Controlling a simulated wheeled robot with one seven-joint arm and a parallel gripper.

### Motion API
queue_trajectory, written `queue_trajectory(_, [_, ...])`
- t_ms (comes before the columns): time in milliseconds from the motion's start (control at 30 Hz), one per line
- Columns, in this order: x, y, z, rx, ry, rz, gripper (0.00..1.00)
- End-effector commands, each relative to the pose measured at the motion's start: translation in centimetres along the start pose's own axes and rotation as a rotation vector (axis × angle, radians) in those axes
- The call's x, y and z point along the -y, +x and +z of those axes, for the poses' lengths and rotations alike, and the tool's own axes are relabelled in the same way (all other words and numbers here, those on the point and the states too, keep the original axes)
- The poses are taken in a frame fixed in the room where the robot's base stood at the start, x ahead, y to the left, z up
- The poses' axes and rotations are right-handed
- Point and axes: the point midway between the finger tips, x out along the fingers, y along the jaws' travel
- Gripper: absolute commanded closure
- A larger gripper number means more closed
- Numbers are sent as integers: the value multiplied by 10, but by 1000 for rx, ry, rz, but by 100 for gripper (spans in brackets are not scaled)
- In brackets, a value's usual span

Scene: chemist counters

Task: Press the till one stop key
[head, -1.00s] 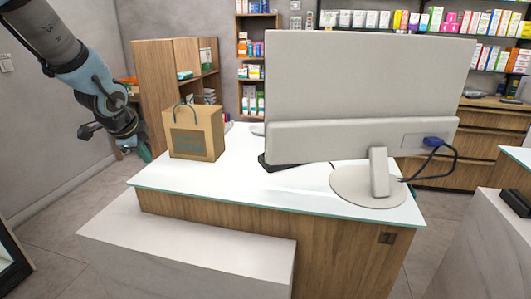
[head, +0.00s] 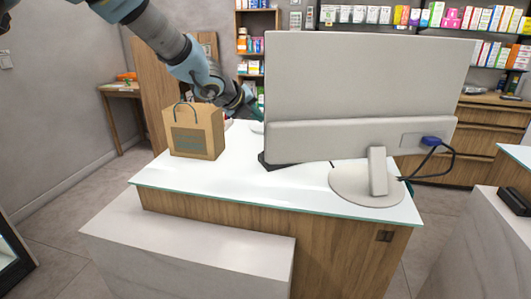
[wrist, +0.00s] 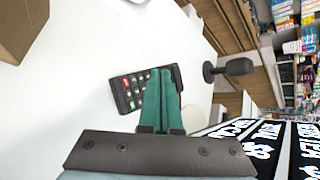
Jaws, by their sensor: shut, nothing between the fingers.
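In the wrist view a small dark keypad (wrist: 128,92) with red, green and pale keys lies on the white counter. Which key is the stop key cannot be told at this size. My gripper (wrist: 161,72) has its two green fingers together, with nothing between them. In the picture the fingers overlap the right part of the keypad and hide some keys; whether they touch it cannot be told. In the head view my arm reaches over the counter behind the paper bag, and the fingertips and keypad are hidden behind the large monitor (head: 370,85).
A brown paper bag (head: 196,132) stands left on the white counter (head: 235,175). The wrist view shows a black stalked device (wrist: 232,67) right of the keypad and dark panels with white lettering (wrist: 268,140) at lower right. A cable hangs behind the monitor.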

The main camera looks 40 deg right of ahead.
Motion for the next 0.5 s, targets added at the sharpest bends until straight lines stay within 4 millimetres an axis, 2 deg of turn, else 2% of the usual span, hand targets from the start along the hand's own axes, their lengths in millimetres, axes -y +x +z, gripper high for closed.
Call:
queue_trajectory(333, [-2, 1, -1, 0, -2, 2, 100])
queue_trajectory(500, [-8, 8, -6, 0, -3, 2, 100])
